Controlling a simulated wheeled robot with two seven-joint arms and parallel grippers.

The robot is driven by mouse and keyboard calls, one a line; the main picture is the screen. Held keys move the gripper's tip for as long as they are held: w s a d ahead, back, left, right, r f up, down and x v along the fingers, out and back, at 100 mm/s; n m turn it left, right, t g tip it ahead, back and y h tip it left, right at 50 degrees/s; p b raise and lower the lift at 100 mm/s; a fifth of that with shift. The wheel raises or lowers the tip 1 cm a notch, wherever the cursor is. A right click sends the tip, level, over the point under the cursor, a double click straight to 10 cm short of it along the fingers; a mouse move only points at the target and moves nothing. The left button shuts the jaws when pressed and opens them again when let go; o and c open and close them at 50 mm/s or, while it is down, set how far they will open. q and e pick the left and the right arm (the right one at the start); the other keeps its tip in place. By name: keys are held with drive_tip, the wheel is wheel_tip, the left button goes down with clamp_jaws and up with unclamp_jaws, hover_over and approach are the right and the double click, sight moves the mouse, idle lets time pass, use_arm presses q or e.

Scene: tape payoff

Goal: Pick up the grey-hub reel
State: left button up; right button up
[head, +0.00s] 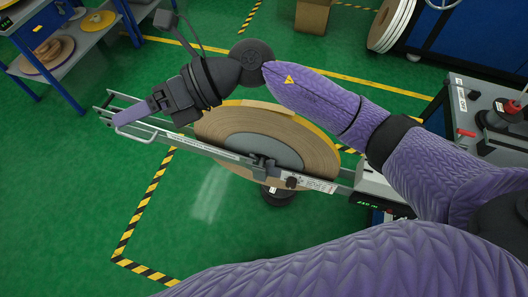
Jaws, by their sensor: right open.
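The grey-hub reel (218,123) is a large brown disc with a grey middle and a yellow strip along its upper edge. It is at the centre of the head view, tilted, behind a long metal rail (210,150) that crosses its lower front. My right arm passes above it. My right gripper (137,113) is open, left of the reel and apart from it, over the left end of the rail. A purple finger shows; I see nothing between the jaws. My left gripper is not in view.
A shelf rack (42,75) with flat reels stands at the upper left. A cardboard box (312,15) and a white reel (391,24) are at the back. A grey bench (466,112) with equipment is at the right. Green floor with striped tape is clear at the lower left.

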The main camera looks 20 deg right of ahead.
drive_tip(key=w+d+f+n+h, duration=0.2)
drive_tip(key=w+d+f+h, duration=0.1)
drive_tip(key=d+f+h, duration=0.3)
drive_tip(key=r+h, duration=0.1)
drive_tip(key=h, duration=0.8)
hover_over(264, 106)
drive_tip(key=shift+w+a+t, duration=0.15)
drive_tip(key=shift+w+t, duration=0.1)
drive_tip(key=shift+t, duration=0.05)
drive_tip(key=shift+d+f+h, duration=0.2)
drive_tip(key=shift+f+h, duration=0.1)
drive_tip(key=f, duration=0.9)
drive_tip(key=shift+s+b, duration=0.3)
drive_tip(key=shift+b, duration=0.05)
drive_tip(key=c, duration=0.9)
clamp_jaws()
drive_tip(key=shift+r, duration=0.1)
